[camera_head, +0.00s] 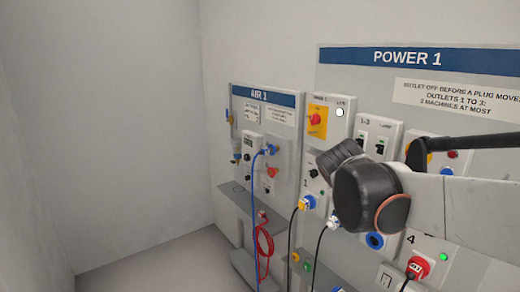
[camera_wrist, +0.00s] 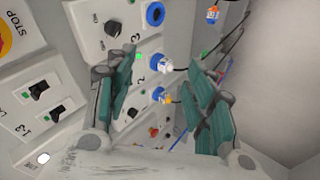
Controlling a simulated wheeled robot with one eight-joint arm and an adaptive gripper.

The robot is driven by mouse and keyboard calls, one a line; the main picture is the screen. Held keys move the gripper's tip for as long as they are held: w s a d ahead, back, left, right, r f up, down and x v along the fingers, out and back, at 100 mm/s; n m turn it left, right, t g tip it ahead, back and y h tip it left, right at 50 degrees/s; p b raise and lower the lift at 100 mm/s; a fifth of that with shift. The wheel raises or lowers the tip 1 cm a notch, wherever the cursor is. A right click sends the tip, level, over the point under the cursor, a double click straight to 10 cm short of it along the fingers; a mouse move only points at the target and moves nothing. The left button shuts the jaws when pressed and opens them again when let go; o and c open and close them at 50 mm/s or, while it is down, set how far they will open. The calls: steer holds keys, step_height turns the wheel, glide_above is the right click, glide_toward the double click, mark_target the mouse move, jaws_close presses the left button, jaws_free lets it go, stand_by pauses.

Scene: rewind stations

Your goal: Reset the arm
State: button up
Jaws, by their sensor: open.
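My gripper (camera_wrist: 158,75) shows in the wrist view with its two teal-padded fingers apart and nothing between them touching the pads. In the head view my arm (camera_head: 370,195) reaches in from the right across the panel (camera_head: 440,75). The fingers cannot be made out there. No contact between fingers and panel can be seen.
The AIR 1 panel (camera_head: 262,97) stands left of the power panel, with a blue hose (camera_head: 254,190) and a coiled red hose (camera_head: 265,240). Floor at left is clear.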

steer(key=s+a+f+m+y, duration=0.2)
steer(key=s+f, duration=0.2)
steer(key=s, duration=0.6)
steer(key=s+a+f+m+y, duration=0.2)
steer(key=s+f+m+y, duration=0.1)
steer(key=s, duration=0.8)
steer(key=shift+s+f+t, duration=0.2)
steer(key=shift+f+t, duration=0.1)
steer(key=shift+f, duration=0.15)
steer(key=shift+c, duration=0.5)
